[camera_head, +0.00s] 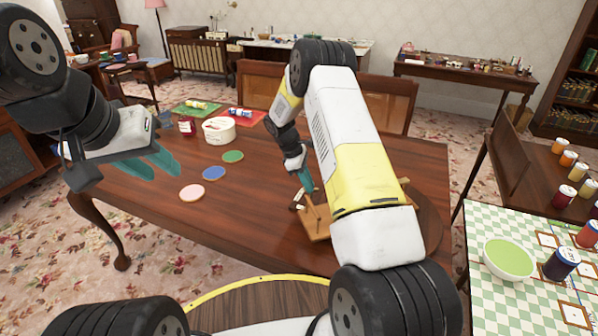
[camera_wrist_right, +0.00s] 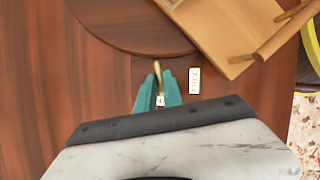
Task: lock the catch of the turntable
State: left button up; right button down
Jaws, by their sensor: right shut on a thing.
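The turntable is a round dark wood disc on the table; its edge shows right of my right arm (camera_head: 432,222) and at the top of the right wrist view (camera_wrist_right: 125,22). A thin brass lever (camera_wrist_right: 157,70), seemingly the catch, sticks out from the disc's edge. My right gripper (camera_wrist_right: 158,88) has its teal fingers shut on this lever; it points down at the table in the head view (camera_head: 306,184). A small white tag with a dark mark (camera_wrist_right: 160,100) shows between the fingers. My left gripper (camera_head: 166,166) is open and empty above the table's left side.
A light wooden stand (camera_head: 316,223) rests on the turntable. A white label (camera_wrist_right: 195,81) lies beside the right fingers.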

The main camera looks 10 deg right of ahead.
jog(key=shift+w+m+g+y, duration=0.1)
jog(key=shift+m+g+y, duration=0.2)
jog(key=shift+m, duration=0.8)
jog(key=c, duration=1.5)
grip_release()
jog(key=v, duration=0.7)
jog(key=shift+w+a+r, duration=0.2)
jog(key=shift+r, duration=0.15)
